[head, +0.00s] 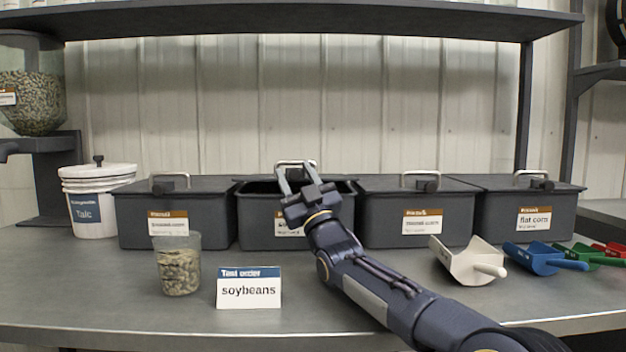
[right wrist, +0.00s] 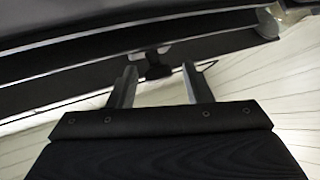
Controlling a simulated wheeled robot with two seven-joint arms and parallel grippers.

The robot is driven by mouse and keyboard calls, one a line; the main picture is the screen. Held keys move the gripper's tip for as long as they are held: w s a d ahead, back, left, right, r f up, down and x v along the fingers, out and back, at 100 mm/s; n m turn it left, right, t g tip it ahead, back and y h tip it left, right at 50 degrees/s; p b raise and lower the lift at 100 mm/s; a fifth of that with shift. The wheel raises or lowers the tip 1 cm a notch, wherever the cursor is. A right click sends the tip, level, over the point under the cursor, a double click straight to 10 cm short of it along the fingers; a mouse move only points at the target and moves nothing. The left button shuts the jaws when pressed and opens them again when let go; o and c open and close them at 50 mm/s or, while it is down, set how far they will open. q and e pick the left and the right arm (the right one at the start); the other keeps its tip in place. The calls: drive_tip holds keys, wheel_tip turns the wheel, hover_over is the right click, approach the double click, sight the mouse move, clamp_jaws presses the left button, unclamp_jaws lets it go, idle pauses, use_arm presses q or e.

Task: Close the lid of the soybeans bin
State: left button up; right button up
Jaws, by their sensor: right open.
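Several dark lidded bins stand in a row. The second bin from the left (head: 258,232) shows a dark opening at its top, and its lid (head: 340,178) sits at the back with a metal handle (head: 296,162). Its label is mostly hidden by my right gripper, so I cannot read whether it says soybeans. My right gripper (head: 296,178) is open in front of this handle and opening. In the right wrist view, its two fingers (right wrist: 160,88) are apart, with a dark latch part (right wrist: 155,65) beyond them; contact is unclear. My left gripper is not in view.
The other bins (head: 175,217) (head: 415,210) (head: 527,210) are closed. A white talc bucket (head: 95,200), a cup of seeds (head: 179,268), a soybeans card (head: 249,290) and scoops (head: 470,262) (head: 540,258) stand on the counter (head: 130,310). A shelf (head: 300,22) hangs above.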

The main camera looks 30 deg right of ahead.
drive_tip(key=s+p, duration=0.1)
drive_tip(key=s, duration=1.1)
drive_tip(key=shift+d, duration=0.45)
drive_tip(key=shift+s, duration=0.1)
drive_tip(key=shift+c, duration=0.4)
